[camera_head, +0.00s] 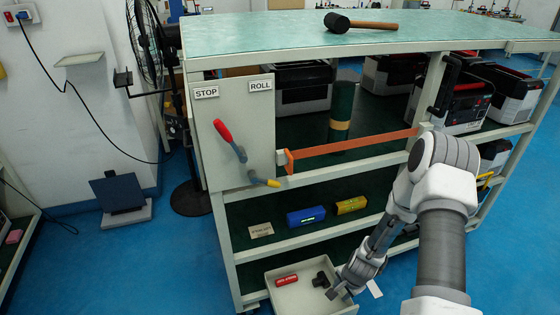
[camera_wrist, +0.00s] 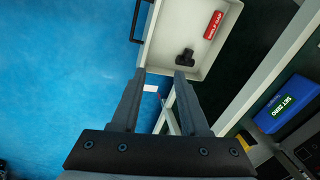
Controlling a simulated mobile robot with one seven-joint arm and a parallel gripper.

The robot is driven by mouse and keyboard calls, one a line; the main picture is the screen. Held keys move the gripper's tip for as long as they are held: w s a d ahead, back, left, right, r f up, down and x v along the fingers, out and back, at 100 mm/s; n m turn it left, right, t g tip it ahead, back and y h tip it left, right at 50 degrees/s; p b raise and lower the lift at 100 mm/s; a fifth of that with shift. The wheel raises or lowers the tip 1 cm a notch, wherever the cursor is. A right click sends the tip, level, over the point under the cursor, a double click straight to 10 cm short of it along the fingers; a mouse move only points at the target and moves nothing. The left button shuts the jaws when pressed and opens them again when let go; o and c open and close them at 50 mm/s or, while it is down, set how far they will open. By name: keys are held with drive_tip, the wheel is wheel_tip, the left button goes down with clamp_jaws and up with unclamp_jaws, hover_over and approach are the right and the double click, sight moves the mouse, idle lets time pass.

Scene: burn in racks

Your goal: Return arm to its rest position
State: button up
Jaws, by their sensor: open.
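My gripper (camera_head: 345,290) is at the lower middle of the head view, at the right side of an open drawer (camera_head: 318,303). In the wrist view its two fingers (camera_wrist: 160,75) are spread apart with nothing between them. Ahead of the fingertips is the drawer, which also shows in the wrist view (camera_wrist: 222,62). It holds a red labelled cylinder (camera_head: 287,280) and a small black part (camera_head: 321,279). My arm reaches down along the right front of the rack.
The rack (camera_head: 350,165) has a green top with a black mallet (camera_head: 337,23). A STOP/ROLL panel (camera_head: 235,130) with a red-handled lever (camera_head: 223,131) is on its front left. An orange bar (camera_head: 350,144) crosses the upper shelf.

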wheel_tip(320, 180, up, 29)
drive_tip(key=w+a+n+t, duration=0.1)
drive_tip(key=a+n, duration=0.1)
drive_tip(key=n, duration=0.4)
drive_tip(key=s+a+r+n+t, duration=0.25)
drive_tip(key=s+r+n, duration=0.35)
drive_tip(key=s+r, duration=1.4)
wheel_tip(320, 180, up, 13)
drive_tip(key=p, duration=1.3)
drive_tip(key=shift+a+f+g+h, duration=0.15)
drive_tip(key=shift+a+g+h, duration=0.15)
drive_tip(key=shift+g+h, duration=0.1)
drive_tip(key=shift+d, duration=0.1)
